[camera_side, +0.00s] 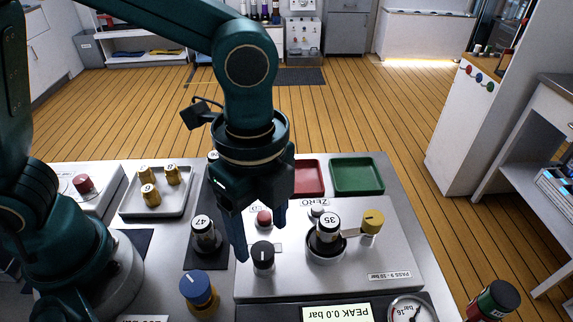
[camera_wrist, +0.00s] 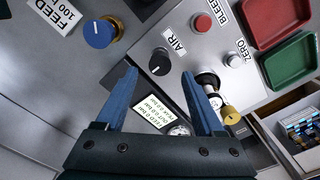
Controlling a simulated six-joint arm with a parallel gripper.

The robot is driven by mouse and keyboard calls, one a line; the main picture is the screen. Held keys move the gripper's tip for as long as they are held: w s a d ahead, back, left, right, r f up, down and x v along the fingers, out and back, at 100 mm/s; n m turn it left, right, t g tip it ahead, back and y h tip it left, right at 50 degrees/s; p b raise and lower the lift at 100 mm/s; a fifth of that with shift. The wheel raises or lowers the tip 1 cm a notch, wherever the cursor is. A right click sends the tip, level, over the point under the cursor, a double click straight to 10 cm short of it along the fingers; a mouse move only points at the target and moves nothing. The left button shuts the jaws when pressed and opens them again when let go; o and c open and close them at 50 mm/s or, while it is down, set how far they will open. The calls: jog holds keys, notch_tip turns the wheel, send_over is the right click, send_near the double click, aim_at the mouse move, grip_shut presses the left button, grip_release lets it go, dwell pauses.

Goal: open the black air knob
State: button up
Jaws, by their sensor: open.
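The black air knob (camera_side: 262,257) stands on the grey panel and has a white pointer line on its top. In the wrist view the black knob (camera_wrist: 160,62) sits beside the AIR label (camera_wrist: 174,41). My gripper (camera_side: 261,241) points down at the panel with its blue fingers apart. In the wrist view my gripper (camera_wrist: 159,73) shows the knob just beyond and between the fingertips. Nothing is held, and I cannot tell whether a finger touches the knob. The display (camera_side: 336,313) reads PEAK 0.0 bar.
A blue feed knob (camera_side: 199,289) stands left of the air knob. A red bleed button (camera_side: 264,217) is behind it. A bottle marked 35 (camera_side: 329,228) stands in a round holder beside a yellow knob (camera_side: 372,221). A bottle marked 47 (camera_side: 204,235) stands left.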

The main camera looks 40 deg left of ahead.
aim_at(263, 251)
jog(key=shift+f, duration=2.2)
grip_shut()
